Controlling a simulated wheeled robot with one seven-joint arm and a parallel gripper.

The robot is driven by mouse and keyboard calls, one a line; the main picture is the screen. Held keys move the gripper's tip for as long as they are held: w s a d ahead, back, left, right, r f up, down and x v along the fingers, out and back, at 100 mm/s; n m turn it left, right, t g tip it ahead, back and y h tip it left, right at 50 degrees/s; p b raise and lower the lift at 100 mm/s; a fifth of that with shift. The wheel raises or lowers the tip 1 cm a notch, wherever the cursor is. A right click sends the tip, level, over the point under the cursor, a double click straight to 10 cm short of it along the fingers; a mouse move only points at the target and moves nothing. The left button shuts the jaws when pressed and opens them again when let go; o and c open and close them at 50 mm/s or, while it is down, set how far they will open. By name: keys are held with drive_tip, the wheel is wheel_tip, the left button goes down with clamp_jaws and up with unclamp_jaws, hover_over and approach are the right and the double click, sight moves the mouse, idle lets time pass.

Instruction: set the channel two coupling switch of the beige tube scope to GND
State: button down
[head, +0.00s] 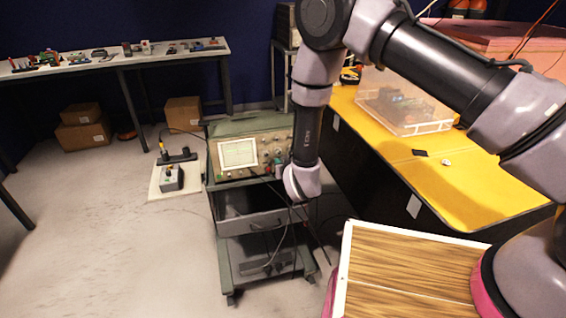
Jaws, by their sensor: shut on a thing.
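The beige tube scope (240,153) stands on top of a grey cart in the head view, its lit screen at the left of its front panel and its knobs at the right. My gripper (281,179) is at the lower right of that panel, partly hidden by my wrist. It is shut on a small control there, seemingly the channel two coupling switch. The switch is too small and covered for its setting to be read.
The grey cart (262,222) has a drawer, a lower shelf and hanging dark cables. A yellow bench (455,190) with a clear box (403,105) is at the right. A wood-topped surface (410,268) is in front. The floor at left is mostly clear.

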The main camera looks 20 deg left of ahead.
drive_tip(key=c, duration=1)
unclamp_jaws()
drive_tip(key=shift+o, duration=0.2)
drive_tip(key=shift+d, duration=0.1)
drive_tip(key=v, duration=1)
drive_tip(key=shift+s+r, duration=0.2)
drive_tip(key=shift+s, duration=0.1)
drive_tip(key=shift+d, duration=0.1)
